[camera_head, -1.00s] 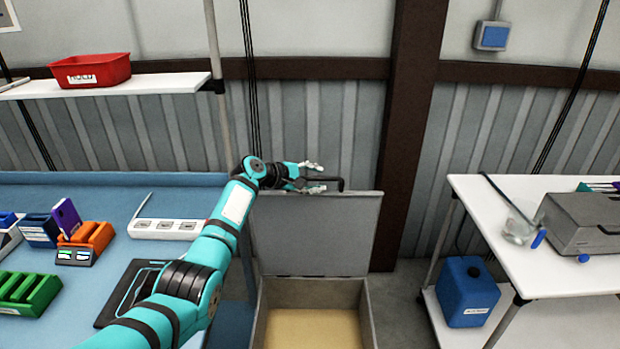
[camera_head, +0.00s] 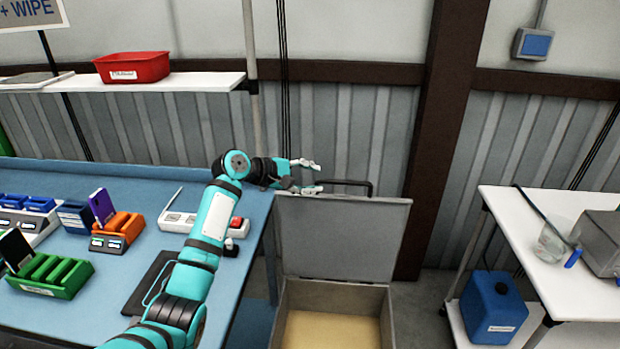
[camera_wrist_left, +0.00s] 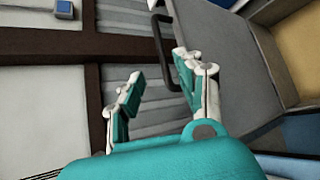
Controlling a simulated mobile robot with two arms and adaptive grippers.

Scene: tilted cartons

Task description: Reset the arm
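My left gripper (camera_head: 312,177) is open and empty in the head view. It is at the top edge of the upright lid of a grey case (camera_head: 345,240), close to the lid's black handle (camera_head: 350,184). In the left wrist view the two fingers of my left gripper (camera_wrist_left: 160,92) are spread apart with nothing between them. The handle (camera_wrist_left: 160,45) and lid (camera_wrist_left: 225,70) show just beyond one finger; I cannot tell whether they touch. My right gripper is in neither view.
A blue table (camera_head: 105,310) on the left holds a green rack (camera_head: 52,277), an orange holder (camera_head: 118,230) and a white power strip (camera_head: 180,222). A red bin (camera_head: 132,67) stands on a shelf. A white table (camera_head: 560,280) is at the right, with a blue canister (camera_head: 493,310) below.

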